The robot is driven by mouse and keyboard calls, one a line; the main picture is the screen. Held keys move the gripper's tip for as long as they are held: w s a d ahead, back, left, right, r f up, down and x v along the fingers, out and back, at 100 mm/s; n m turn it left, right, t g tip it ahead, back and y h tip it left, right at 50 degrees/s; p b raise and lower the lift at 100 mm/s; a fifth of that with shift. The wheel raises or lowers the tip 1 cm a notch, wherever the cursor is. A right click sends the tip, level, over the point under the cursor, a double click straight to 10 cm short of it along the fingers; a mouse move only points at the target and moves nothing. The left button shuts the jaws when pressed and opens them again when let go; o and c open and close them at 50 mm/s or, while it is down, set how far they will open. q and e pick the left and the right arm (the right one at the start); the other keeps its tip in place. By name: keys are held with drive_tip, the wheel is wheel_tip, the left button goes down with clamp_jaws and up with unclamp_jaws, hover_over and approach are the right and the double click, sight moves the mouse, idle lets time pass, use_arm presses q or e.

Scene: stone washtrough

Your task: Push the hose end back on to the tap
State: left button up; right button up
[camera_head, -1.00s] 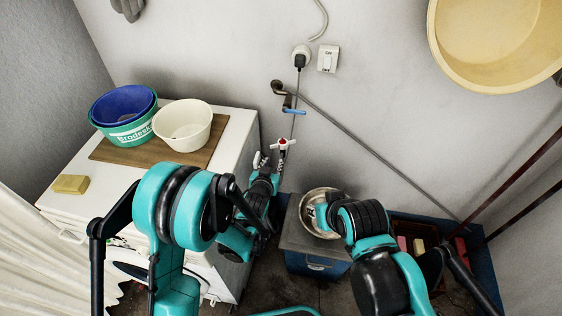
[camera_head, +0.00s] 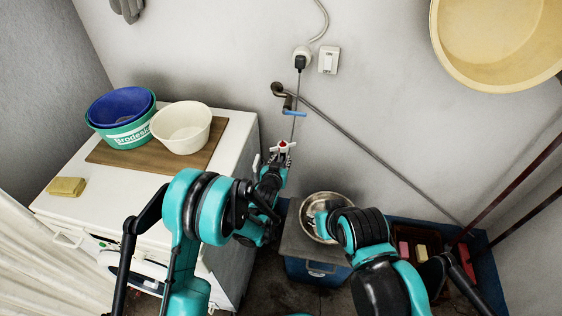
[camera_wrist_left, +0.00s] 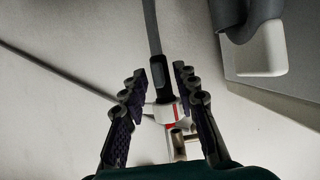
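In the left wrist view, a grey hose (camera_wrist_left: 153,30) comes from the top to a black sleeve (camera_wrist_left: 160,78). Just below the sleeve is a white fitting with a red band (camera_wrist_left: 166,112), with a brass part (camera_wrist_left: 179,146) beside it. I cannot tell how firmly these are joined. My left gripper (camera_wrist_left: 161,84) is open, its ridged fingers on either side of the black sleeve, with small gaps. In the head view, the left gripper (camera_head: 274,172) is just below the red-and-white fitting (camera_head: 283,146). My right gripper is hidden behind its arm, near a metal basin (camera_head: 304,219).
A wall pipe with a blue lever (camera_head: 295,113) is above the left gripper. A white washing machine (camera_head: 232,150) stands left, carrying a cream basin (camera_head: 183,128), blue and green basins (camera_head: 120,106) and a yellow block (camera_head: 66,187).

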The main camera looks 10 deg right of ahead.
use_arm(q)
clamp_jaws()
drive_tip(key=w+d+r+p, duration=0.3)
drive_tip(key=w+r, duration=0.4)
drive_tip(key=w, duration=0.2)
drive_tip(key=shift+d+r+p, duration=0.25)
drive_tip(key=shift+d+p, duration=0.05)
drive_tip(key=shift+p, duration=0.1)
drive_tip(key=shift+c, duration=0.5)
unclamp_jaws()
drive_tip(key=shift+o, duration=0.5)
drive_tip(key=shift+d+f, duration=0.1)
